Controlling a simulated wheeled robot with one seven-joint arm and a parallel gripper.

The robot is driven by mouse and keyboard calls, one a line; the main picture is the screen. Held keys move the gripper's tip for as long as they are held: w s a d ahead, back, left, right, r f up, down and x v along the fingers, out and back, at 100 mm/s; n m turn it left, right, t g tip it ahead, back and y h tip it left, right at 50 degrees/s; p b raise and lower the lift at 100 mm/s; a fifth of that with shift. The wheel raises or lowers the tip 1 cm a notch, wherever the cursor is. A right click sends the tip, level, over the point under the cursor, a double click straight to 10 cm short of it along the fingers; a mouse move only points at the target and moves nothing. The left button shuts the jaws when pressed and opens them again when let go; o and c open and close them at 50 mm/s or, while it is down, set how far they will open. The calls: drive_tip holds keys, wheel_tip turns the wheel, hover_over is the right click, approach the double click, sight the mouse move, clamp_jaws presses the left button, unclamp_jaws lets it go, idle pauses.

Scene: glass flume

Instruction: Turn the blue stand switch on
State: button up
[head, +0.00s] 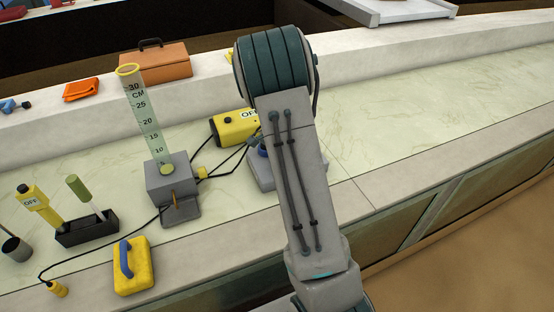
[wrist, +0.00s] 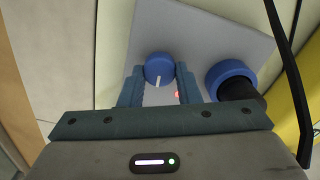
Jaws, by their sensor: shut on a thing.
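The blue stand switch (wrist: 158,66) is a round blue knob with a white pointer line, on a pale grey plate (wrist: 200,32) in the wrist view. The pointer line runs down the picture, toward my gripper's palm. My gripper (wrist: 160,83) is shut on the knob, one finger on each side. A small red light (wrist: 179,95) glows beside the right finger. In the head view the grey stand base (head: 258,175) shows only in part, left of my arm; the knob and my gripper are hidden there.
A blue-ringed black part (wrist: 230,76) and a dark cable (wrist: 284,60) are close right of my gripper. Left of my arm are a yellow "OFF" box (head: 233,127), a measuring cylinder (head: 143,115) and a yellow block (head: 133,270). The counter right of my arm is clear.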

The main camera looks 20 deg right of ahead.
drive_tip(key=shift+m, duration=0.6)
drive_tip(key=o, duration=1)
wheel_tip(320, 180, up, 14)
drive_tip(key=shift+f, duration=0.1)
